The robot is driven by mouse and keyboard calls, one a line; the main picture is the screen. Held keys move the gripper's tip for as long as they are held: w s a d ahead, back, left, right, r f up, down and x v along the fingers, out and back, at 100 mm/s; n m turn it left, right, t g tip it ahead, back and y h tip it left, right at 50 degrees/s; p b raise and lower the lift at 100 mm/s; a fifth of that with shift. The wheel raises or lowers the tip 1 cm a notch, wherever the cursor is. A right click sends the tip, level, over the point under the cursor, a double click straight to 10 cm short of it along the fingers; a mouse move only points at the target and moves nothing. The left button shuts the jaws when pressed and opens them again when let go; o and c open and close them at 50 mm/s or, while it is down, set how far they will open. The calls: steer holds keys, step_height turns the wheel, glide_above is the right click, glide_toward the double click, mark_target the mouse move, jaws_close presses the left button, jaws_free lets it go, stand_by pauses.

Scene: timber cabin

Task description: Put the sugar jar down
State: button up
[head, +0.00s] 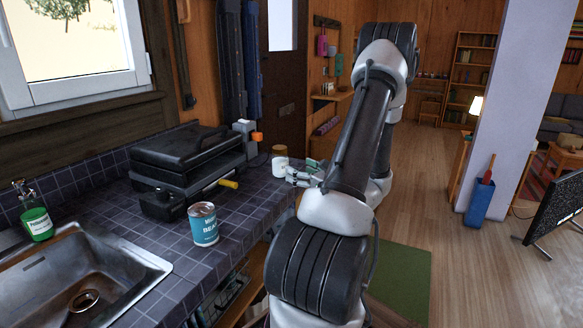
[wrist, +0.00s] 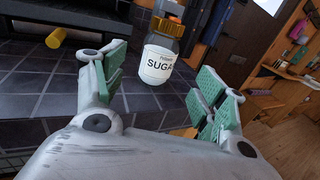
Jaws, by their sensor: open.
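The sugar jar (wrist: 159,62) has a white label reading SUGAR and stands upright on the dark tiled counter (wrist: 40,98) in the wrist view. It also shows in the head view as a small white jar (head: 280,166) with a brown lid, near the counter's far end. My gripper (wrist: 158,80) is open, with its green-padded fingers spread to either side and the jar beyond them, apart from the pads. In the head view my gripper (head: 305,176) is just right of the jar, partly hidden by my arm.
A black grill (head: 187,155) with a yellow handle stands left of the jar. A blue-labelled can (head: 203,224) is on the nearer counter. A sink (head: 85,275) and green bottle (head: 37,222) are at left. A grey and orange appliance (head: 247,138) stands behind.

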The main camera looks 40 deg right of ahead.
steer(key=a+r+n+y, duration=0.1)
steer(key=a, duration=0.2)
steer(key=w+a+r+n+y, duration=0.1)
steer(key=a+n+y, duration=0.1)
steer(key=a, duration=0.1)
steer(key=a+r+n+g+y, duration=0.1)
steer(key=a+n+y, duration=0.1)
steer(key=a, duration=0.1)
steer(key=shift+w+r, duration=0.3)
steer(key=shift+r, duration=0.1)
steer(key=s+a+r+n+g+y, duration=0.25)
steer(key=a+n+g, duration=0.2)
steer(key=a, duration=0.35)
steer(key=s+a+r+n+g+y, duration=0.1)
steer(key=s+a+n+g, duration=0.3)
steer(key=a+n, duration=0.25)
steer(key=s+a+r+n+g+y, duration=0.1)
steer(key=s+a+n+g+y, duration=0.15)
steer(key=a+n+g, duration=0.4)
steer(key=s+a+r+n+h, duration=0.1)
steer(key=s+a+n+h, duration=0.3)
steer(key=s, duration=0.3)
steer(key=s+d+r+n+t+h, duration=0.1)
steer(key=d+r+n+t+h, duration=0.1)
steer(key=d+r+n+h, duration=0.4)
steer(key=n, duration=0.4)
steer(key=shift+s+r, duration=0.35)
steer(key=shift+s, duration=0.05)
